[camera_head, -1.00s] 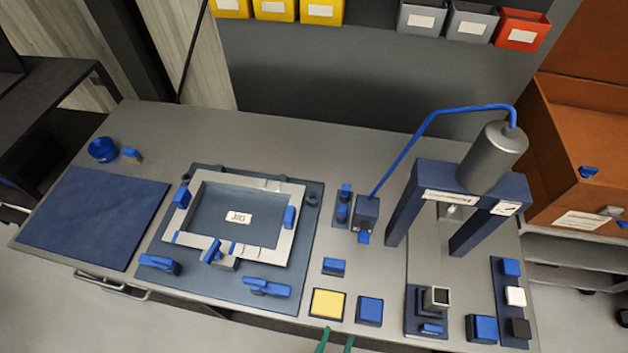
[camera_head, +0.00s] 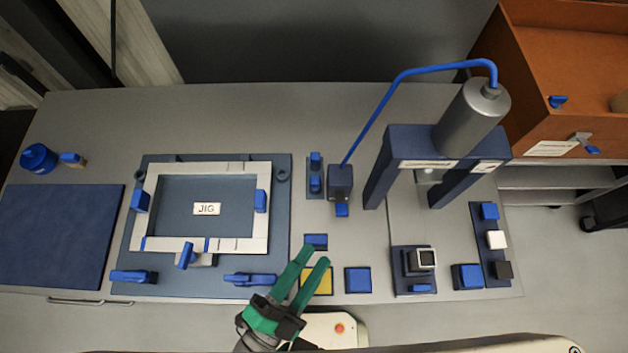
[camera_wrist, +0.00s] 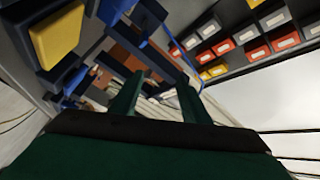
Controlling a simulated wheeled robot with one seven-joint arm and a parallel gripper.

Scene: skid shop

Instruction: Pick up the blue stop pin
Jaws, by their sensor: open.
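Two small blue pegs (camera_head: 315,172) stand in a dark holder right of the jig; they look like stop pins, but I cannot tell for sure which blue part is the named one. A separate small blue block (camera_head: 316,241) lies nearer the front edge. My gripper (camera_head: 314,255) has green fingers spread apart with nothing between them. Its tips are just in front of the small blue block and over the yellow pad (camera_head: 318,288), partly hiding it. In the wrist view the open fingers (camera_wrist: 157,90) point across the bench, with blurred blue parts beyond.
The jig frame (camera_head: 262,228) with blue clamps lies left of my gripper. A dark press (camera_head: 398,145) with a grey cylinder and blue hose stands to the right. Blue button (camera_head: 358,280) and small fixture (camera_head: 412,282) line the front edge. The back of the bench is clear.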

